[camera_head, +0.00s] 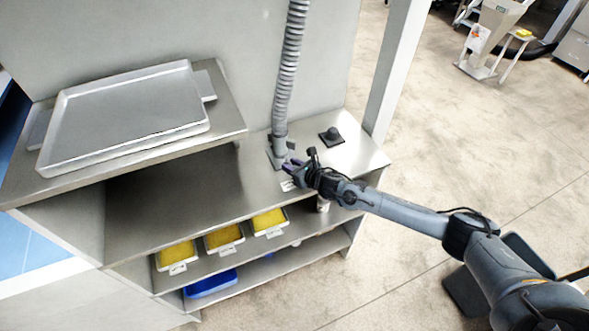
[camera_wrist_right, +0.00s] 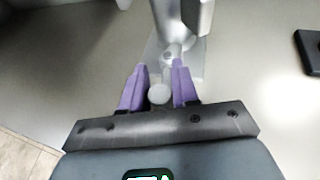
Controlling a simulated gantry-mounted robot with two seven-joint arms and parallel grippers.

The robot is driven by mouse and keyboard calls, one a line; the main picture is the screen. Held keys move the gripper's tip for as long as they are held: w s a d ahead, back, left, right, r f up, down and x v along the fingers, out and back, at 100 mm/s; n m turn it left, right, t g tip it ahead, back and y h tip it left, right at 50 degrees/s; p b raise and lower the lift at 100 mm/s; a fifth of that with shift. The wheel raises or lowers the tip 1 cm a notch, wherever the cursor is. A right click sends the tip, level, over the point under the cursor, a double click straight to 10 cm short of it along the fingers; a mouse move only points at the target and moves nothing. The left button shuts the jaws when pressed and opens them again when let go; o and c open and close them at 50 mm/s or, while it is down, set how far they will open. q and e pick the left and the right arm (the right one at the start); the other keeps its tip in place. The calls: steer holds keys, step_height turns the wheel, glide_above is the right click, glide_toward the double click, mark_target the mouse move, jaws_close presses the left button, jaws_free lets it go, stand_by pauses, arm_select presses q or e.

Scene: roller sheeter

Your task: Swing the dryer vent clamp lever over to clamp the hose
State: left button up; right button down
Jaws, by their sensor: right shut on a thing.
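The grey ribbed dryer hose (camera_head: 288,60) hangs down to a vent fitting (camera_head: 279,150) on the metal counter. In the right wrist view the vent fitting (camera_wrist_right: 185,20) stands at the top centre on a pale base plate. The clamp lever (camera_wrist_right: 158,95) shows as a pale rounded end between my purple fingers, with a short part leading up to the fitting. My right gripper (camera_head: 291,165) is at the front of the fitting and shut on the lever; it also shows in the right wrist view (camera_wrist_right: 159,82). In the head view my gripper hides the lever. My left gripper is out of view.
A black block with a knob (camera_head: 331,135) stands right of the fitting on the counter. A large metal tray (camera_head: 70,130) lies on the raised shelf at left. Yellow-filled trays (camera_head: 222,248) and a blue bin (camera_head: 210,285) sit below. The counter (camera_head: 190,195) left of the fitting is clear.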

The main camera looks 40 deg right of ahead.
steer(key=n+y+b, duration=0.2)
steer(key=b, duration=0.2)
steer(key=d+n+g+y+b, duration=0.1)
steer(key=n+y+b, duration=0.1)
steer(key=y+b, duration=0.1)
steer(key=shift+d+f+n+b, duration=0.15)
steer(key=shift+n+b, duration=0.15)
steer(key=shift+b, duration=0.15)
steer(key=shift+r+n+g+y+b, duration=0.25)
steer(key=shift+n+g+y+b, duration=0.35)
steer(key=shift+b, duration=0.35)
steer(key=c, duration=0.9)
jaws_free()
steer(key=shift+c, duration=0.2)
steer(key=shift+d, duration=0.2)
